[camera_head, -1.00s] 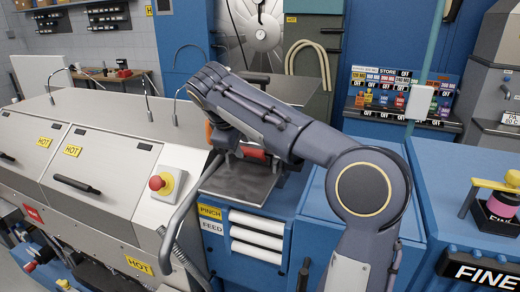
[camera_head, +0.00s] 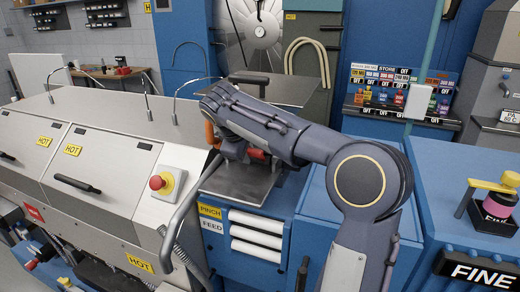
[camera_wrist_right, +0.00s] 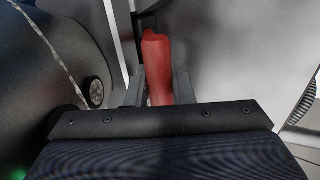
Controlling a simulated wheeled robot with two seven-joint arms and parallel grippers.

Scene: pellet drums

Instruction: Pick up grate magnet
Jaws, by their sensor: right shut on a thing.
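A red handle (camera_wrist_right: 157,72), apparently part of the grate magnet, stands between the two grey fingers of my right gripper (camera_wrist_right: 160,85) in the right wrist view. The fingers are shut on it. A small red part also shows under my right forearm in the head view (camera_head: 257,154), above a grey metal plate (camera_head: 238,184) on the blue machine. My right arm covers most of the gripper there. The rest of the magnet is hidden, so I cannot tell whether it is clear of its seat. My left gripper is not in view.
A grey hot-labelled housing (camera_head: 100,125) with a red stop button (camera_head: 157,182) fills the left. A raised plate with a black handle (camera_head: 248,79) is behind my forearm. A store rack (camera_head: 385,95) stands at the back right; a pink jar (camera_head: 497,205) stands at right.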

